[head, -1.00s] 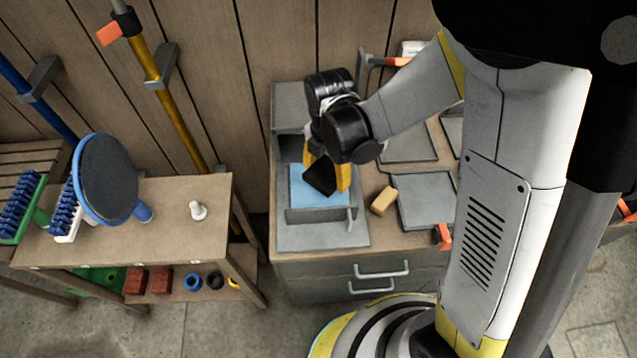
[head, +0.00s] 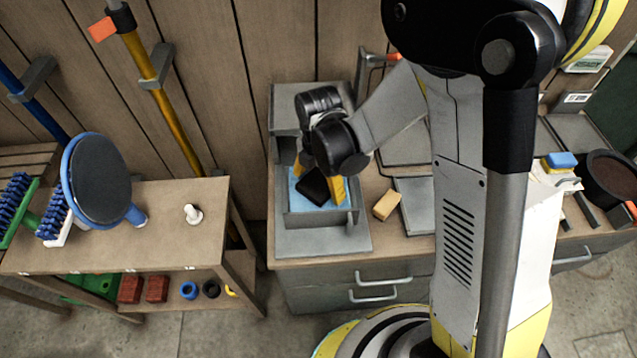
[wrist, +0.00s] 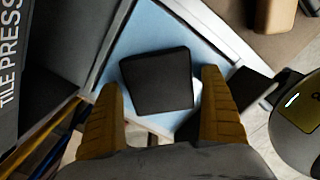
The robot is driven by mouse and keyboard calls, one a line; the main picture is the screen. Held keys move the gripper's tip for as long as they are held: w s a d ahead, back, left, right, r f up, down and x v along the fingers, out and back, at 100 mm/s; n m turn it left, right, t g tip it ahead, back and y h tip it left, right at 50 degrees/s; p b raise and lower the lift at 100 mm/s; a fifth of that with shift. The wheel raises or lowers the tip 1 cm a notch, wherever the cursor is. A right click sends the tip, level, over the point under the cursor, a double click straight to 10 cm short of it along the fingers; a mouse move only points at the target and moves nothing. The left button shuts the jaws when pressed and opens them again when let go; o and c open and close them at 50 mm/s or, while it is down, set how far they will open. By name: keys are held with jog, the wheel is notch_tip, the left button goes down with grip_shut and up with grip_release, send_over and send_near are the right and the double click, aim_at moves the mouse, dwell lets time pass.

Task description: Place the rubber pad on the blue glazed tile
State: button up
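The rubber pad (head: 313,187) is a black square. It lies over the blue glazed tile (head: 341,199), which sits in the grey tile press (head: 322,240). In the wrist view the pad (wrist: 157,82) shows between and just beyond my fingertips, with light blue tile (wrist: 143,32) around it. My gripper (head: 322,180) has yellow fingers and is low over the tile. In the wrist view my gripper (wrist: 162,85) is open, with a narrow gap beside the pad on the right. Whether the pad lies fully flat is hard to tell.
A tan block (head: 386,204) stands right of the press, beside grey tiles (head: 415,205). The press's side walls and upright back are close around my fingers. A wooden side table (head: 150,240) with a round blue-rimmed disc (head: 99,176) stands to the left.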

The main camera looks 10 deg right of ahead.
aim_at(319, 183)
jog(key=shift+r, duration=0.15)
notch_tip(319, 183, up, 12)
jog(key=p, duration=0.5)
jog(key=s+d+r+m+t, duration=0.3)
jog(key=s+d+r+m, duration=0.2)
jog(key=m, duration=0.8)
jog(key=s+d+r+m+t, duration=0.4)
jog(key=d+r+m, duration=0.4)
jog(key=m, duration=0.5)
jog(key=shift+s+d+r+m, duration=0.25)
jog(key=shift+s+r+m, duration=0.05)
jog(key=shift+s+r, duration=0.65)
